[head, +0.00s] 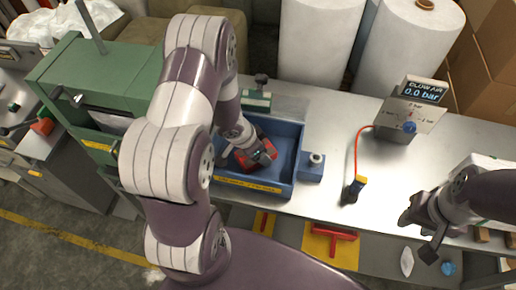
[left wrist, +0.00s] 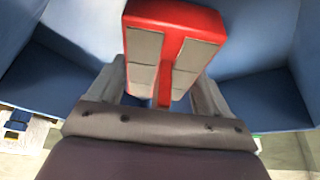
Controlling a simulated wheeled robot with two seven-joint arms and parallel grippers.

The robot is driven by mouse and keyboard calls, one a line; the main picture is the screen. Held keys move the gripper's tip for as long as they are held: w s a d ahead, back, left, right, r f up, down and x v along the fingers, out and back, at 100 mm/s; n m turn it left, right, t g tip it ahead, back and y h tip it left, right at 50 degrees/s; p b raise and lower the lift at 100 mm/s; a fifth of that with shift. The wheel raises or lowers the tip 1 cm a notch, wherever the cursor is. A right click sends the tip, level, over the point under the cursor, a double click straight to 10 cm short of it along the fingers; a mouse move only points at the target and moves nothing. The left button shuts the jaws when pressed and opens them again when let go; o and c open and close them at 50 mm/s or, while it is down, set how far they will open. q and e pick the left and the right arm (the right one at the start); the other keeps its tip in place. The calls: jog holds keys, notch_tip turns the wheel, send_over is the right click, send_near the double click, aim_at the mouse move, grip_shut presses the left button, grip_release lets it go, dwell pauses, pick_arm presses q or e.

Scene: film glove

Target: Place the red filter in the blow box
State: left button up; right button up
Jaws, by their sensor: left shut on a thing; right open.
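The blue blow box (head: 293,160) is an open-topped tray on the metal bench in the head view. The red filter (head: 264,136) is inside its walls, partly covered by my left gripper (head: 262,156). In the left wrist view the red filter (left wrist: 180,12) shows grey panels on its face, and the blue walls of the blow box (left wrist: 262,98) stand around it. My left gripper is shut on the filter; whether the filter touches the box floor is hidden. My right gripper (head: 416,237) is open and empty at the right, over the bench's front edge.
A blow air gauge (head: 420,92) reading 0.0 bar stands behind, with a red hose to a yellow-and-black nozzle (head: 356,188). A green machine (head: 90,75) stands left of the box. A red T-shaped tool (head: 330,233) lies on a yellow patch in front. Bench between box and gauge is mostly clear.

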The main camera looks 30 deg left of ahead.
pick_arm(q)
jog(key=shift+s+f, duration=0.1)
jog(key=shift+f, duration=0.05)
jog(key=o, duration=1)
jog(key=shift+o, duration=0.2)
jog(key=shift+r, duration=0.2)
jog(key=p+v, duration=0.5)
jog(key=v, duration=0.7)
notch_tip(320, 180, up, 6)
jog(key=n+y, duration=0.3)
jog(key=y, duration=0.1)
send_over(245, 158)
jog(key=s+d+r+n+g+h, duration=0.1)
jog(key=s+d+r+n+g, duration=0.1)
jog(key=s+d, duration=0.4)
jog(key=shift+s+d+r+n+h, duration=0.25)
jog(key=shift+d+r+n, duration=0.3)
jog(key=shift+r, duration=0.35)
